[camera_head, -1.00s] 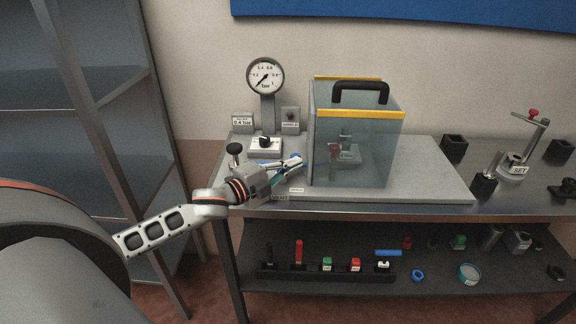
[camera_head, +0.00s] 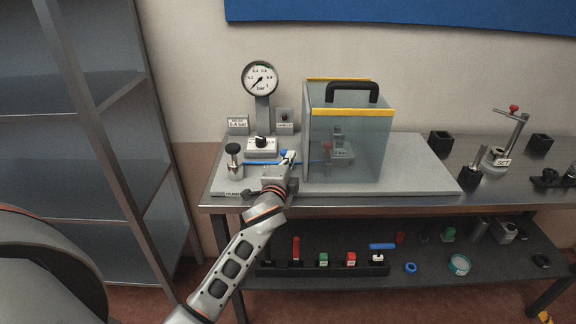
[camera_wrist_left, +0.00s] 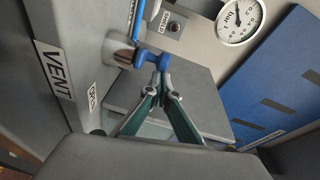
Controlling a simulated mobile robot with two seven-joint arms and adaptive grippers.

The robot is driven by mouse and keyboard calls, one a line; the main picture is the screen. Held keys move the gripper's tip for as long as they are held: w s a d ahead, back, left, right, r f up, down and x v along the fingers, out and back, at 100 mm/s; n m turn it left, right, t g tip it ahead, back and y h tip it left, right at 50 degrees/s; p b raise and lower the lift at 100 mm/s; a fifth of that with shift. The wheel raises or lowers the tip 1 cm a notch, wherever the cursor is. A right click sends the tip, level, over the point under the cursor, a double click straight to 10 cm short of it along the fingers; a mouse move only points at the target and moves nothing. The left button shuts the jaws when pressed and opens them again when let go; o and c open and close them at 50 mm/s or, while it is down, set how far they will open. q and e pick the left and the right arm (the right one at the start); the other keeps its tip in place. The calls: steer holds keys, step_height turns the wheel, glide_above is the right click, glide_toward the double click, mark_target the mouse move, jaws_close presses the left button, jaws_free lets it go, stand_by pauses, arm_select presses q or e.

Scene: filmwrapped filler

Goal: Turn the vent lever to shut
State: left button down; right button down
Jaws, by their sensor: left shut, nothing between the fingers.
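The vent lever (camera_wrist_left: 153,58) shows in the left wrist view as a blue knobbed part on a metal fitting, beside a plate marked VENT (camera_wrist_left: 55,70) and a smaller label (camera_wrist_left: 92,97) that I cannot read surely. My left gripper (camera_wrist_left: 162,82) is shut and empty, its fingertips right at the blue part; I cannot tell whether they touch it. In the head view the left gripper (camera_head: 288,160) is at the front of the grey base plate, left of the clear box, and mostly hides the lever. My right gripper is not in view.
The clear box (camera_head: 345,150) with yellow edges and a black handle stands close right of the gripper. A pressure gauge (camera_head: 260,79), a selector knob box (camera_head: 262,146) and a black-knobbed post (camera_head: 234,160) stand behind and left. A lower shelf (camera_head: 430,272) holds small parts.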

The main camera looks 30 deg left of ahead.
arm_select(q)
steer(key=shift+w+n+y, duration=0.15)
steer(key=shift+n+y, duration=0.45)
steer(key=shift+y, duration=0.1)
steer(key=shift+w+a+g, duration=0.1)
steer(key=shift+a+g, duration=0.2)
steer(key=shift+a, duration=0.05)
steer(key=shift+w+a, duration=0.1)
steer(key=shift+a, duration=0.1)
steer(key=v, duration=1.2)
steer(key=shift+d+f, duration=0.15)
stand_by(0.3)
